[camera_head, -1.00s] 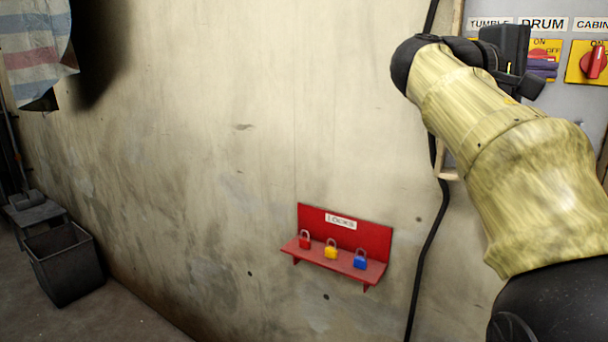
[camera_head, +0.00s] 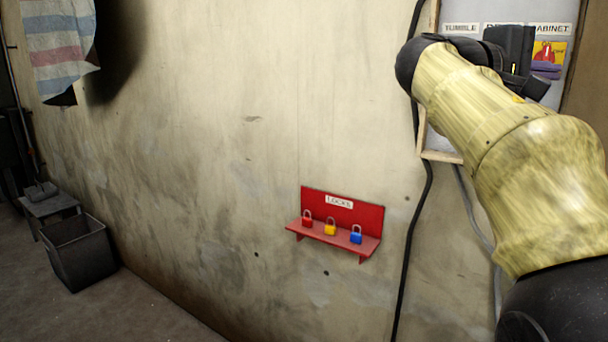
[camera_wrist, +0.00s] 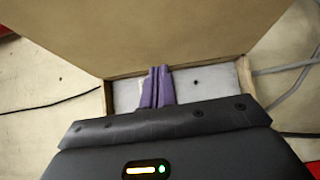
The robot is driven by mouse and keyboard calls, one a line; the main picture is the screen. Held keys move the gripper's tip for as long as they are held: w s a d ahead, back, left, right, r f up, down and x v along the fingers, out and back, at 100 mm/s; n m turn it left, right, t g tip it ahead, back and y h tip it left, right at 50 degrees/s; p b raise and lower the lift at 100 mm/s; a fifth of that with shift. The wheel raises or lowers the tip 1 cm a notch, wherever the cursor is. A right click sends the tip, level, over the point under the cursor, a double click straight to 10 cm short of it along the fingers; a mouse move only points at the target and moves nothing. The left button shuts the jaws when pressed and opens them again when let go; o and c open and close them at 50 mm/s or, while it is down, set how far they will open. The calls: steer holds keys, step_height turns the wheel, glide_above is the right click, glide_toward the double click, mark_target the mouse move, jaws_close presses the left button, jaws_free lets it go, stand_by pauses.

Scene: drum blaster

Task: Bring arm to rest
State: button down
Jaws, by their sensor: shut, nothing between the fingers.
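My gripper shows in the wrist view (camera_wrist: 157,86) as two purple fingers side by side, shut with nothing between them. In the head view its purple fingers (camera_head: 546,70) show at the upper right, in front of the labelled cabinet panel (camera_head: 459,52). My arm, in a yellow cover, reaches up from the lower right and hides part of that panel. Whether the fingers touch anything cannot be told.
A red lock shelf (camera_head: 345,216) on the wall holds a red, a yellow and a blue padlock. A black cable (camera_head: 407,250) runs down the wall beside it. A dark bin (camera_head: 78,252) stands on the floor at left. A striped cloth (camera_head: 60,45) hangs upper left.

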steer(key=w+a+f+n+t+y, duration=0.1)
steer(key=w+a+f+y, duration=0.15)
steer(key=f, duration=0.75)
steer(key=w+a+f+n+y, duration=0.2)
steer(key=a+f+y, duration=0.15)
steer(key=f, duration=0.75)
steer(key=w+a+f+n+t+y, duration=0.15)
steer(key=f+y, duration=0.25)
steer(key=f, duration=0.6)
steer(key=s+a+f+m+g+y, duration=0.1)
steer(key=s+a+f, duration=0.3)
steer(key=f, duration=0.4)
steer(key=s+a+f+m+g+y, duration=0.1)
steer(key=s+a+f+m+y, duration=0.3)
steer(key=s+f, duration=0.3)
steer(key=s+a+f+m+g+y, duration=0.2)
steer(key=s+a+f, duration=0.2)
steer(key=f, duration=0.6)
steer(key=shift+s+f+y, duration=0.15)
steer(key=shift+s+y, duration=0.15)
steer(key=shift+s, duration=0.5)
steer(key=shift+a+m, duration=0.15)
steer(key=shift+m, duration=0.1)
